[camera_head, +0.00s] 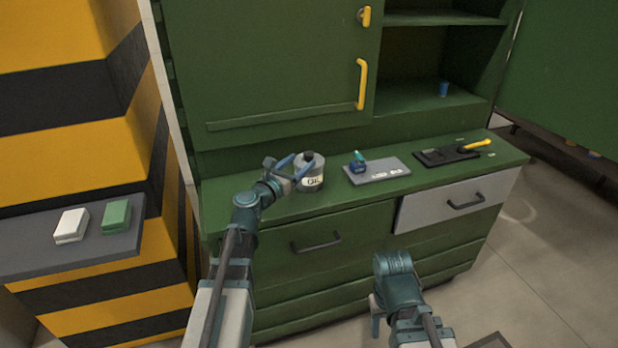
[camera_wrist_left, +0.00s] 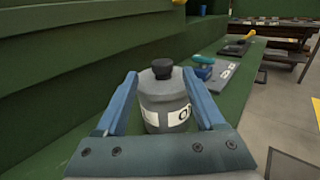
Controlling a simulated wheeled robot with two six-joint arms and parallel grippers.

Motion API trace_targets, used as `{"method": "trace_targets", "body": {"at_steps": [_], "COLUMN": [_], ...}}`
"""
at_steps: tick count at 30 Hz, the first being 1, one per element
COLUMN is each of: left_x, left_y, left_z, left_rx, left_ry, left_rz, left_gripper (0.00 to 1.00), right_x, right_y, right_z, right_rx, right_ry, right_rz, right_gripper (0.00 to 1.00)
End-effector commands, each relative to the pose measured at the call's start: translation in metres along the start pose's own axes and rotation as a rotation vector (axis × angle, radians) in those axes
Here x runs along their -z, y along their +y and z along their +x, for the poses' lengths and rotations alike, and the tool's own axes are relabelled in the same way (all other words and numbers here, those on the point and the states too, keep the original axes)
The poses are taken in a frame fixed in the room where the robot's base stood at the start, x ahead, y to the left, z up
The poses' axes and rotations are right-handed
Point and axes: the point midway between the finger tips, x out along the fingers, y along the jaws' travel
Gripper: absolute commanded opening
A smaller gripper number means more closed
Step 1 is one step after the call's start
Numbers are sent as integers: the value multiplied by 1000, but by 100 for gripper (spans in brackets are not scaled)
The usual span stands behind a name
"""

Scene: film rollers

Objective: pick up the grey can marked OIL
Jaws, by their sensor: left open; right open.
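The grey can marked OIL (camera_head: 311,176) stands upright on the green counter, toward its left end. It has a black cap and a white label. In the left wrist view the can (camera_wrist_left: 163,96) sits between the two blue fingers, with its lower part hidden by the gripper's body. My left gripper (camera_head: 279,167) is open, its fingers reaching to either side of the can. I cannot tell whether they touch it. My right gripper (camera_head: 376,312) is low in front of the drawers, away from the can, with its fingers mostly hidden.
On the green counter (camera_head: 250,210), right of the can, lie a grey mat (camera_head: 391,165) with a blue-and-teal item (camera_head: 357,163), and a black tray (camera_head: 440,157) with a yellow-handled tool. A blue cup (camera_head: 443,89) stands on the shelf. A grey side shelf (camera_head: 60,262) holds two small boxes.

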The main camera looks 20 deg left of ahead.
Motion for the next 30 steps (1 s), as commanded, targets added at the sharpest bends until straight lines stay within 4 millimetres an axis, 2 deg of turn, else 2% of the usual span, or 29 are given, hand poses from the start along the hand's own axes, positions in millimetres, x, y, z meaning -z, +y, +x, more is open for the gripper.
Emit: {"method": "trace_targets", "body": {"at_steps": [12,20,30], "left_x": [-5,-5,-5], "left_y": [-2,-3,-3], "left_z": [50,51,51], "left_rx": [1,-1,-1], "left_ry": [1,1,1], "left_rz": [0,0,0], "left_gripper": [71,69,8], "right_x": [0,0,0], "right_y": [0,0,0], "right_z": [-5,-5,-5], "right_rx": [0,0,0], "right_ry": [0,0,0], "right_rz": [0,0,0], "right_gripper": [50,50,50]}}
